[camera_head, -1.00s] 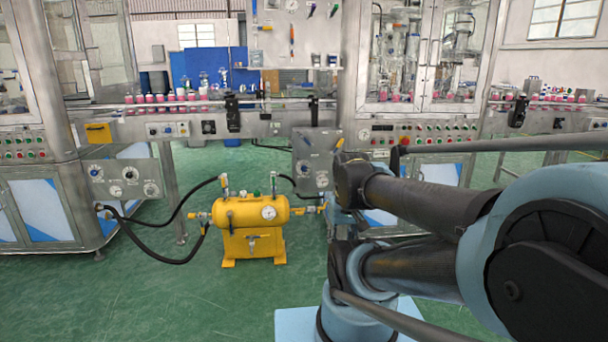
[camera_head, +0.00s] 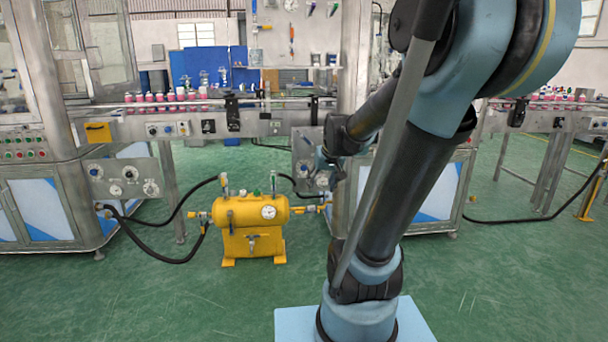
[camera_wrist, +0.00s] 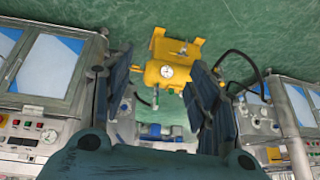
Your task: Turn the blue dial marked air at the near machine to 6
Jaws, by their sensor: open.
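A grey panel (camera_head: 303,140) with small round dials stands in the middle of the head view, partly covered by my arm. A bluish dial (camera_head: 304,168) shows on it. A second grey panel (camera_head: 122,182) with several round dials, one bluish (camera_head: 96,170), is on the left machine. Markings are too small to read, so I cannot tell which dial is the air one. My gripper (camera_head: 325,170) is in front of the middle panel's right side. In the wrist view my gripper (camera_wrist: 161,60) is open and empty, with dials (camera_wrist: 126,106) beside its left finger.
A yellow tank (camera_head: 251,212) with a gauge and black hoses (camera_head: 165,259) stands on the green floor left of my arm. It also shows beyond my fingers in the wrist view (camera_wrist: 158,72). A conveyor (camera_head: 180,108) with pink bottles runs behind. The front floor is clear.

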